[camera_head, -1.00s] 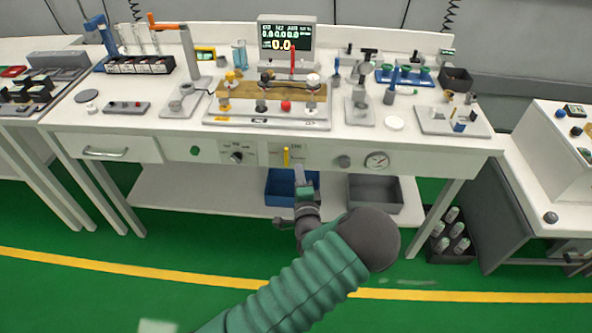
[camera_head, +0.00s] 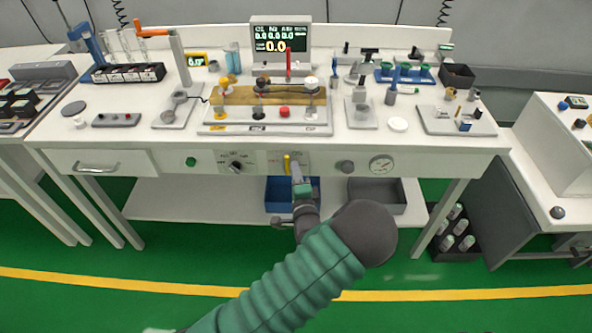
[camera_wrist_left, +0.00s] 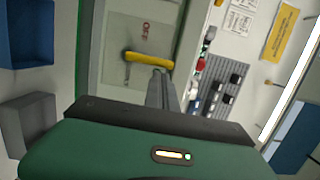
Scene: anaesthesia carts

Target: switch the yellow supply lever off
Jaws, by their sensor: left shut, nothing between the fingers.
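The yellow supply lever (camera_head: 287,164) is on a pale panel in the front of the workbench and looks about upright in the head view. It also shows in the left wrist view (camera_wrist_left: 148,57), lying across the picture below small red lettering. My left gripper (camera_head: 296,171) is just to the right of the lever, with its fingers together and nothing held. In the wrist view the fingertips (camera_wrist_left: 160,74) are right at one end of the lever; I cannot tell whether they touch it. My right gripper is not in view.
A dark knob (camera_head: 236,166) and a green button (camera_head: 190,162) are left of the lever. A grey knob (camera_head: 345,167) and a round gauge (camera_head: 381,165) are to its right. A blue bin (camera_head: 279,194) and a grey bin (camera_head: 378,194) stand on the lower shelf.

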